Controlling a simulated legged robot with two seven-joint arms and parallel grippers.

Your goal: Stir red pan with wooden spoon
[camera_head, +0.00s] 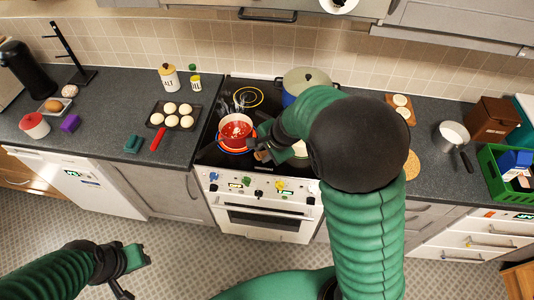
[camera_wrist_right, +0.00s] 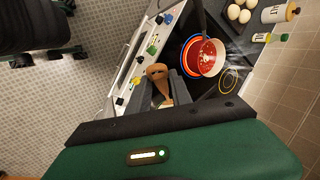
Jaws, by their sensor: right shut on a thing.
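The red pan (camera_head: 228,140) steams on the left front of the black cooktop, with red contents and lighter bits inside. It also shows in the right wrist view (camera_wrist_right: 210,72). My right gripper (camera_head: 266,144) is just right of the pan, over the cooktop's front part. In the right wrist view my right gripper (camera_wrist_right: 172,88) is shut on the wooden spoon (camera_wrist_right: 157,71), whose brown rounded end shows apart from the pan. The rest of the spoon is largely hidden. My left gripper (camera_head: 131,274) is open and empty over the floor, at lower left.
A blue pot with a lid (camera_head: 305,78) stands at the back right of the cooktop. A tray of eggs (camera_head: 152,112) and a red-handled utensil (camera_head: 158,139) lie on the left counter. A green crate (camera_head: 491,172) and a small saucepan (camera_head: 452,133) are at right.

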